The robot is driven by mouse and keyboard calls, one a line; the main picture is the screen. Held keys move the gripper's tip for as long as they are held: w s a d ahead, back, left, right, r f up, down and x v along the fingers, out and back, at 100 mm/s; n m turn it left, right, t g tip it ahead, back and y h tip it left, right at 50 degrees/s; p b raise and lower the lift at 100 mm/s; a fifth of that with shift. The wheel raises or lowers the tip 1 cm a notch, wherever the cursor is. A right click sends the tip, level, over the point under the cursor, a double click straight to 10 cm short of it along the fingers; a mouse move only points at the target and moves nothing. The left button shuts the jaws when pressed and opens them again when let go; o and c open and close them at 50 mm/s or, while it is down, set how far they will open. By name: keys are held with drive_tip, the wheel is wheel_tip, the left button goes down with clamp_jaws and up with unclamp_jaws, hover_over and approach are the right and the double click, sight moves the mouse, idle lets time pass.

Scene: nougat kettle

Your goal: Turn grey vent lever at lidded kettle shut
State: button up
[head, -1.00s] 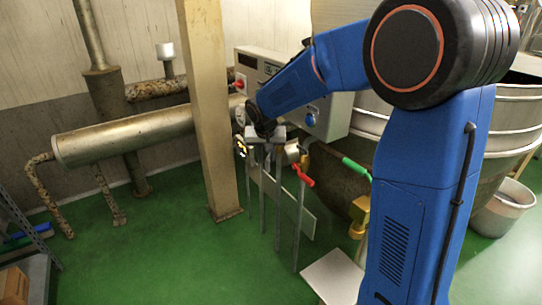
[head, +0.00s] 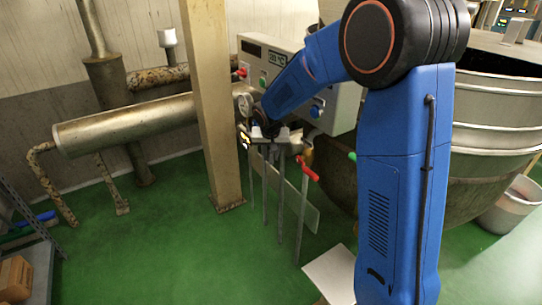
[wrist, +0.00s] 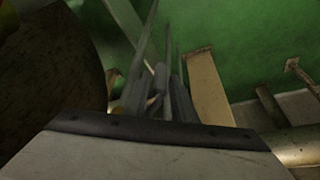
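My gripper (head: 268,138) is at the end of the blue arm in the head view, in front of the control box and above several thin grey upright rods. Its fingers are too small and dark there to tell open from shut. I cannot make out the grey vent lever for certain; it may be among the grey parts at my gripper. The large steel kettle (head: 490,135) stands at the right, partly behind my arm. In the wrist view, blurred grey rod-like parts (wrist: 160,92) lie beyond the pale plate at the bottom.
A red-handled valve (head: 307,169) sits right of my gripper, and a green handle (head: 352,156) is partly hidden by my arm. The control box (head: 340,104) is behind. A beige post (head: 211,110) stands close on the left. Green floor (head: 150,245) is clear at front left.

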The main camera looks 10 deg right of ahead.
drive_tip(key=shift+f, duration=0.1)
clamp_jaws()
drive_tip(key=shift+s+d+r+n+g+h, duration=0.3)
drive_tip(key=shift+s+g, duration=0.35)
drive_tip(key=shift+g, duration=0.55)
drive_tip(key=shift+s+d+r+m+g+h, duration=0.15)
drive_tip(key=shift+s+g+h, duration=0.4)
drive_tip(key=shift+g, duration=0.65)
drive_tip(key=shift+s+d+r+n+g+h, duration=0.25)
drive_tip(key=shift+s+g, duration=0.5)
drive_tip(key=shift+g, duration=0.45)
unclamp_jaws()
